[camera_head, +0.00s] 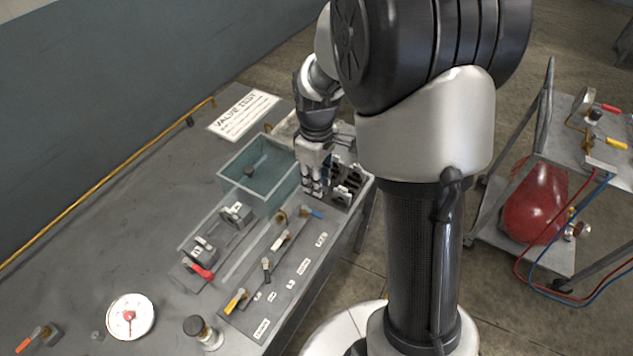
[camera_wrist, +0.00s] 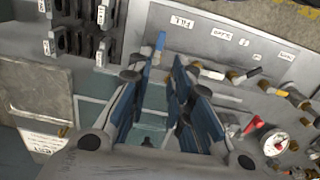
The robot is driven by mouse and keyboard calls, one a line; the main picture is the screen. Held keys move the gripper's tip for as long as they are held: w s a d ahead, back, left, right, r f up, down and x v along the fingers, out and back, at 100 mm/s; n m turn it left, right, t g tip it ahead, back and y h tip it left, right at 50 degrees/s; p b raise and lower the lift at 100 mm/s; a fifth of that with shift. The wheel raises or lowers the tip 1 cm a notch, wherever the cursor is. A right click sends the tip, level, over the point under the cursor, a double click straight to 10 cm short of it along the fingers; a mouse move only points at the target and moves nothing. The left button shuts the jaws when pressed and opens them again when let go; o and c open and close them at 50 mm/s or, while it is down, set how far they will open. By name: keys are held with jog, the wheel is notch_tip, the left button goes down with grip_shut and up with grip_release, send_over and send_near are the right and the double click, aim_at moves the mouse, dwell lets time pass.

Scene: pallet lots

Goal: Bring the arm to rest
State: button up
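My gripper (camera_head: 316,186) points down over the far part of the grey bench (camera_head: 110,210), between the water tank and a dark slotted rack. In the wrist view my gripper (camera_wrist: 158,78) shows two blue-padded fingers apart, with nothing held between them. The bench and part of the tank show below through the gap. My arm is bent and extended out over the bench. The head view does not show clearly how far the fingertips are above the surface.
A clear tank (camera_head: 262,172) stands left of my gripper, the slotted rack (camera_head: 348,186) right. A valve panel (camera_head: 290,262), gauge (camera_head: 131,317) and sign (camera_head: 243,114) are on the bench. A cart (camera_head: 490,215) with a red vessel (camera_head: 537,205) stands right. The bench's left part is mostly clear.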

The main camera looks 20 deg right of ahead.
dwell(0.3)
jog(key=s+a+r+m+t, duration=0.2)
jog(key=s+a+r+m, duration=0.2)
jog(key=s+r, duration=0.7)
jog(key=s+a+r+m+t, duration=0.1)
jog(key=s+r, duration=0.4)
jog(key=s, duration=0.5)
jog(key=shift+a+r+m+t, duration=0.35)
jog(key=shift+m+t, duration=0.45)
jog(key=shift+m, duration=0.4)
